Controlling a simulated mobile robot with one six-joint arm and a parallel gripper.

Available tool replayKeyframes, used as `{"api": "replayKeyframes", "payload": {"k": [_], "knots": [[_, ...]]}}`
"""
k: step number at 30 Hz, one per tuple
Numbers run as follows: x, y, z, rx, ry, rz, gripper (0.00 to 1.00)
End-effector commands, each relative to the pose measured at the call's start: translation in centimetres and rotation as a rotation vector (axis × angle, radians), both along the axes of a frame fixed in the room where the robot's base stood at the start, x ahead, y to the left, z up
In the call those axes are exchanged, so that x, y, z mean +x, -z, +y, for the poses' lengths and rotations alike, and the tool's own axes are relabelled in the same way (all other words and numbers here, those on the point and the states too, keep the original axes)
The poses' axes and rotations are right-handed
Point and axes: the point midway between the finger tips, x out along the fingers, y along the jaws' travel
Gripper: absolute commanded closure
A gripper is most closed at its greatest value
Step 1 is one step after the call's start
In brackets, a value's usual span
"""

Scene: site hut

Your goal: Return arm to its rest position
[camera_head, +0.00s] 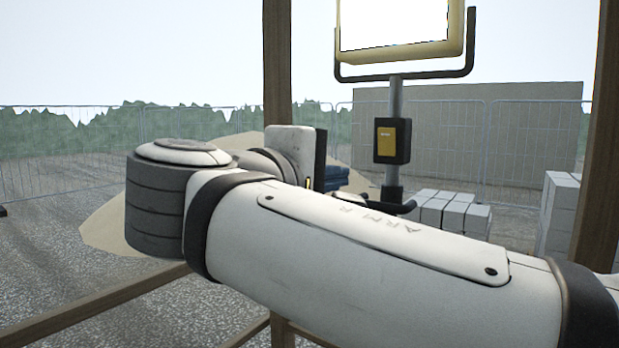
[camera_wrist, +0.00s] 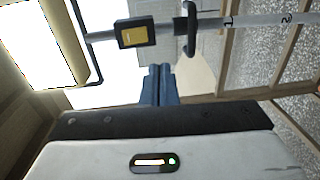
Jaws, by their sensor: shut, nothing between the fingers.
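My arm reaches across the head view from the lower right, with its wrist end near the middle. My gripper (camera_head: 336,178) shows there as blue fingers just past the wrist, partly hidden by the white and black wrist housing. In the wrist view, the two blue fingers of my gripper (camera_wrist: 159,70) lie side by side with their tips together. The gripper is shut and holds nothing.
A lamp post (camera_head: 393,115) with a bright panel (camera_head: 395,25) and a black-and-yellow box (camera_head: 391,140) stands beyond the gripper. Wooden posts (camera_head: 277,65) frame the view. Grey blocks (camera_head: 448,213), a sand heap (camera_head: 103,225) and a mesh fence (camera_head: 185,125) are farther out.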

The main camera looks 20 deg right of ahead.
Motion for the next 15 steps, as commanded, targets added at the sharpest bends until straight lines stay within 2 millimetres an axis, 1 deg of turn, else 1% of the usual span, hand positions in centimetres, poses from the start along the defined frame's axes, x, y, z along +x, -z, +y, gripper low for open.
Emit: {"api": "replayKeyframes", "payload": {"k": [11, 14, 15], "knots": [[0.0, 0.0, 0.0, 0.000, 0.000, 0.000, 1.00], [0.8, 3.3, -0.6, 0.053, -0.006, 0.075, 1.00], [1.1, 5.3, -0.8, 0.090, -0.009, 0.118, 1.00]]}}
